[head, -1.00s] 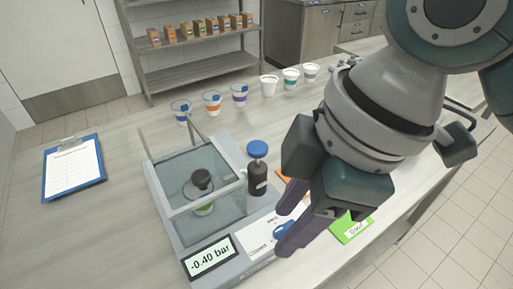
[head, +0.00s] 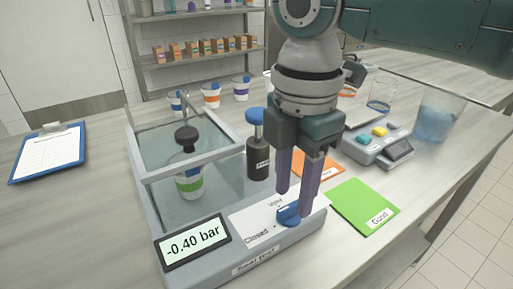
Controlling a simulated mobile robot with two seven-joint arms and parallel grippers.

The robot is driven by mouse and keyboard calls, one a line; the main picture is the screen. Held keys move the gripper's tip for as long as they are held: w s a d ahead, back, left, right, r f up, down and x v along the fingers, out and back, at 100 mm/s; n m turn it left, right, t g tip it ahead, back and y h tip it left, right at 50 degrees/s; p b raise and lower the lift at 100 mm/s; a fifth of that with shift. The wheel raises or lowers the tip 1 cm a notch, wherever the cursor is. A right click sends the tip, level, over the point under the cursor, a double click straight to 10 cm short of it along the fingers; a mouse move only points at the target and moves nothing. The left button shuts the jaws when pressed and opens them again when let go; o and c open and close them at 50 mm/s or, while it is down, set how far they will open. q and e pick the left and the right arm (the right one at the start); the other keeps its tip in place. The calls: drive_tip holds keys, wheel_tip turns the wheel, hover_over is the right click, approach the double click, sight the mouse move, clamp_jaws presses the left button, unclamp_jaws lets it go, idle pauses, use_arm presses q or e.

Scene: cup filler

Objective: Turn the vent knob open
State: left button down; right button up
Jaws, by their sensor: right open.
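The vent knob (head: 289,215) is a blue knob on the white label plate (head: 257,233) at the front right of the grey leak tester. The word "Closed" shows on the plate left of the knob; the other wording is partly hidden. My right gripper (head: 296,205) points down with its two purple fingers at the knob, one on each side of it in the picture. The fingers are apart; I cannot tell whether they touch the knob. The display (head: 192,241) reads -0.40 bar. A cup with a green band (head: 190,181) stands in the chamber. My left gripper is out of view.
A black bottle with a blue top (head: 257,160) stands just left of my right gripper. Green (head: 362,205) and orange (head: 320,164) cards lie to the right. A scale-like device (head: 377,145) and a beaker (head: 436,115) are farther right. A clipboard (head: 48,153) lies at the left.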

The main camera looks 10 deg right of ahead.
drive_tip(key=shift+f, duration=1.05)
drive_tip(key=shift+c, duration=0.2)
clamp_jaws()
